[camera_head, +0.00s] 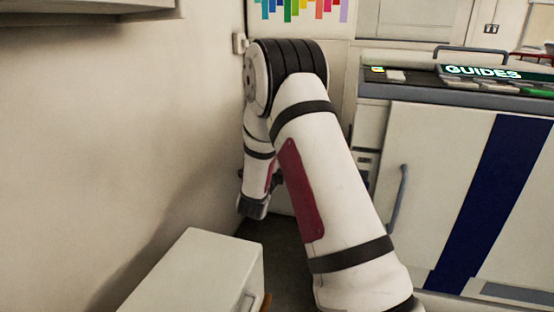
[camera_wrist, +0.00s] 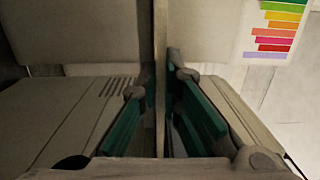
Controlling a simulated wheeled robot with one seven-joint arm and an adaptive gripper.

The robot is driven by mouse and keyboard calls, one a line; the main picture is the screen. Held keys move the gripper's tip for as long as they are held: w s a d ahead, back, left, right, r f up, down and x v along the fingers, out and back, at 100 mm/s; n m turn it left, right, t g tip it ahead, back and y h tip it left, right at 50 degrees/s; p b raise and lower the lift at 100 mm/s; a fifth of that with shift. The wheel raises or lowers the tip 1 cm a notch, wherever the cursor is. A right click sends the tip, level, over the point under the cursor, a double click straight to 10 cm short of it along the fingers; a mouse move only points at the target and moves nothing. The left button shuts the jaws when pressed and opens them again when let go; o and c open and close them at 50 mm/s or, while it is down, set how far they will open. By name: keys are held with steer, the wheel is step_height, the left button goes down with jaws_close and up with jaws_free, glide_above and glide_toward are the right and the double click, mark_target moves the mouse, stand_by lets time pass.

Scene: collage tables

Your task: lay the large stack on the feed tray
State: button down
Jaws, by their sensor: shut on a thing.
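My gripper (camera_wrist: 161,95) shows in the wrist view with its green-lined fingers closed on both sides of a thin pale slab (camera_wrist: 160,45). The slab is seen edge-on and runs upright through the middle of that view. I cannot tell from this edge whether it is the large stack. In the head view my arm reaches forward and bends down near the left wall, and my gripper is mostly hidden behind it. I cannot make out the feed tray for certain in either view.
A pale wall (camera_head: 120,110) stands close on the left of my arm. A white cabinet (camera_head: 205,265) is at the lower left. A white counter unit (camera_head: 440,180) with a blue stripe is on the right, with a "GUIDES" sign (camera_head: 482,72) on top. A colourful chart (camera_head: 300,8) hangs behind.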

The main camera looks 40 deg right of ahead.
steer(key=c, duration=1.7)
jaws_free()
steer(key=shift+f, duration=0.1)
steer(key=v, duration=1.2)
